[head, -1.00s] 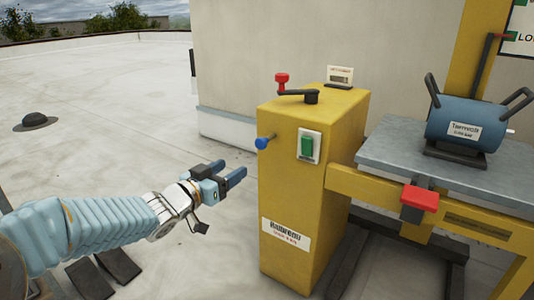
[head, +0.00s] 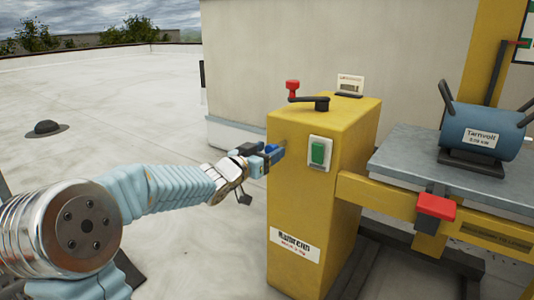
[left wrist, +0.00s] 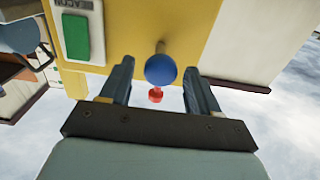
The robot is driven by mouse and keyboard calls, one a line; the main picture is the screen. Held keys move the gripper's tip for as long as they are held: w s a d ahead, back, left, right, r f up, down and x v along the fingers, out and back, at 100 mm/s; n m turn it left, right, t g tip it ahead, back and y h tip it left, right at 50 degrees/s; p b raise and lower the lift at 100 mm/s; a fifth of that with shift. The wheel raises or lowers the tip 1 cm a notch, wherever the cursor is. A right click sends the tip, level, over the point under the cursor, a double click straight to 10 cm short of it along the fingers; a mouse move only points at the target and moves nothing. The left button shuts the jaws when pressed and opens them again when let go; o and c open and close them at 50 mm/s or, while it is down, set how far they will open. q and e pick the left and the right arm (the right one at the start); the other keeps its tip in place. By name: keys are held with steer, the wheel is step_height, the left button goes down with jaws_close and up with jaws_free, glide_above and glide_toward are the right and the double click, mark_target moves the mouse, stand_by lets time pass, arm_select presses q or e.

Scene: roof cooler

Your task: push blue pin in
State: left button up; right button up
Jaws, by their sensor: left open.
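The blue pin (left wrist: 161,69) is a round blue knob on a short shaft sticking out of the yellow post's side face. In the left wrist view it sits between the tips of my left gripper, with gaps visible on both sides. In the head view my left gripper (head: 270,156) is at the left face of the yellow post (head: 292,215), at the pin's height, and its fingers mostly hide the pin. The gripper is open and holds nothing. My right gripper is out of view.
A green button (head: 319,153) is on the post's front. A crank with a red knob (head: 292,86) and a small display (head: 350,84) are on top. To the right, a grey table (head: 405,160) carries a blue motor (head: 482,130); a red handle (head: 436,207) is at its edge. The roof at left is open.

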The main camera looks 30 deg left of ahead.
mark_target(275, 146)
arm_select(q)
steer(key=shift+c, duration=0.4)
jaws_close()
steer(key=shift+w+d, duration=0.15)
steer(key=shift+w, duration=1.7)
steer(key=shift+o, duration=0.4)
jaws_free()
steer(key=shift+w, duration=0.15)
